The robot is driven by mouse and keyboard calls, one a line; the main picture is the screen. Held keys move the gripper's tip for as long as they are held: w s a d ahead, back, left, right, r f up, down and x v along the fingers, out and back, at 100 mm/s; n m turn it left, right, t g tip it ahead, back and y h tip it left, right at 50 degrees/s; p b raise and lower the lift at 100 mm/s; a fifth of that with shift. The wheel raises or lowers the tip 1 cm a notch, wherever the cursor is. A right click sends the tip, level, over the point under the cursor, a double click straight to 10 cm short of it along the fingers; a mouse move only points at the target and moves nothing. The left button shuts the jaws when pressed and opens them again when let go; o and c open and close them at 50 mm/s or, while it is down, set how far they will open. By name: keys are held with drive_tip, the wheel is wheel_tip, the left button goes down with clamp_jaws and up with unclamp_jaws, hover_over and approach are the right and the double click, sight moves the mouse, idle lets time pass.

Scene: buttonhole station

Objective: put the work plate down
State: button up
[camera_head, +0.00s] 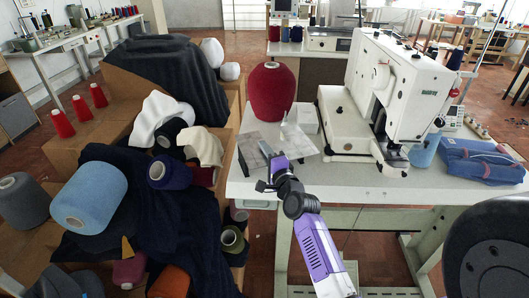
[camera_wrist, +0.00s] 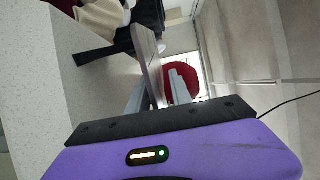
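The work plate is a thin grey plate (camera_head: 251,151) with a mottled face. In the head view it is at the table's left front corner, directly beyond my gripper (camera_head: 272,174). In the wrist view the plate (camera_wrist: 149,62) shows nearly edge-on, running out from between the two pale fingers of my gripper (camera_wrist: 160,92). My gripper appears shut on it near its close edge. The plate looks tilted and close to the tabletop; whether its lower edge touches the table I cannot tell.
The white table (camera_head: 335,180) has free room in front of the sewing machine (camera_head: 393,95). Another grey plate (camera_head: 299,146) lies right of mine, with a small clear piece (camera_head: 289,119) by it. A red cone (camera_head: 271,91) stands behind. A blue pouch (camera_head: 480,160) lies right; boxes with yarn and cloth stand left.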

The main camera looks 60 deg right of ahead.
drive_tip(key=shift+r, duration=0.3)
drive_tip(key=b+v, duration=0.2)
drive_tip(key=v, duration=1)
drive_tip(key=s+a+f+n+t+y, duration=0.1)
drive_tip(key=s+a+f+n+y, duration=0.2)
drive_tip(key=a+n, duration=0.55)
drive_tip(key=s+a+f+n+y, duration=0.2)
drive_tip(key=a+n, duration=0.1)
drive_tip(key=a, duration=1)
drive_tip(key=s+a+r+n+y, duration=0.2)
drive_tip(key=s+a+n+y, duration=0.1)
drive_tip(key=s+a+n, duration=0.3)
drive_tip(key=s+a+r+n+y, duration=0.2)
drive_tip(key=s+a+n+y, duration=0.1)
drive_tip(key=s+a+n, duration=0.3)
drive_tip(key=a+n, duration=0.2)
drive_tip(key=shift+s+r+n+y, duration=0.25)
drive_tip(key=shift+s+n+y, duration=0.05)
drive_tip(key=shift+n+y, duration=0.1)
